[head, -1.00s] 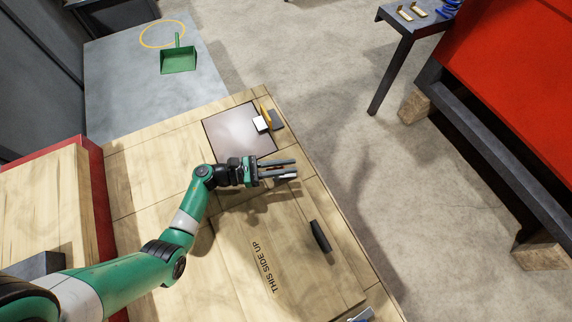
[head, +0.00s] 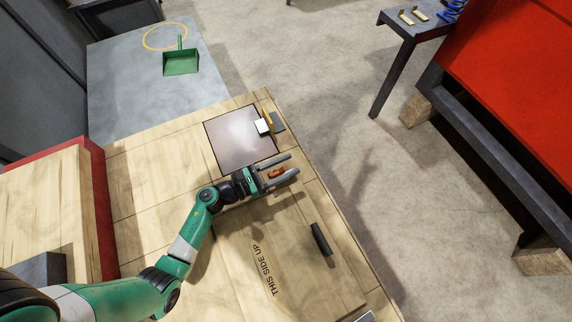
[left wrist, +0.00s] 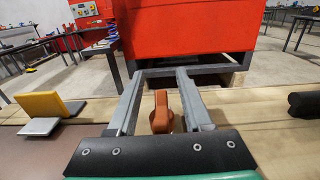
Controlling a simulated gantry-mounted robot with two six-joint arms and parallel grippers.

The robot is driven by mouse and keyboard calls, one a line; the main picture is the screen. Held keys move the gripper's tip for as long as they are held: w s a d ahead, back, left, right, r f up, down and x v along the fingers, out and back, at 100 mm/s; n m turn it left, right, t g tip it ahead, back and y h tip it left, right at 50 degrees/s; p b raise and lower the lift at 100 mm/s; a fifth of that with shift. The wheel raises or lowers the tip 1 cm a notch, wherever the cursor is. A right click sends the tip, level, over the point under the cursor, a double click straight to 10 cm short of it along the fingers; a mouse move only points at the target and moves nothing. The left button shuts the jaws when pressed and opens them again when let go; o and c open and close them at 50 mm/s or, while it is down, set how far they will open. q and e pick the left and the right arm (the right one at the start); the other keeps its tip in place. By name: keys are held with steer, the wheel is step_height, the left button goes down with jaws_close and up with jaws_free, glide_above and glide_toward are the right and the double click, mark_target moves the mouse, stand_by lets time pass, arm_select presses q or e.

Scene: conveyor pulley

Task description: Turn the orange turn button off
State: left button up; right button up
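The orange turn button (head: 277,173) is on the wooden surface near its right edge, and it is partly hidden by my left gripper in the head view. In the left wrist view the button (left wrist: 161,113) stands as a narrow upright knob between the two fingers. My left gripper (head: 291,165) is open around it, with a finger on each side. In the left wrist view the gripper (left wrist: 162,78) shows a gap between the button and each finger. My right gripper is not in view.
A wooden panel marked THIS SIDE UP (head: 263,270) with a black handle (head: 321,239) lies nearby. A brown-grey plate (head: 238,140) with yellow and white tabs (head: 264,125) lies beyond the gripper. A green dustpan (head: 181,63) is farther off. Open floor lies to the right.

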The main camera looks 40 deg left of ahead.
mark_target(268, 174)
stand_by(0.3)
arm_select(q)
steer(key=v, duration=1)
steer(key=shift+s+a, duration=0.3)
steer(key=shift+s, duration=0.5)
steer(key=shift+w+r, duration=0.1)
steer(key=shift+r, duration=0.05)
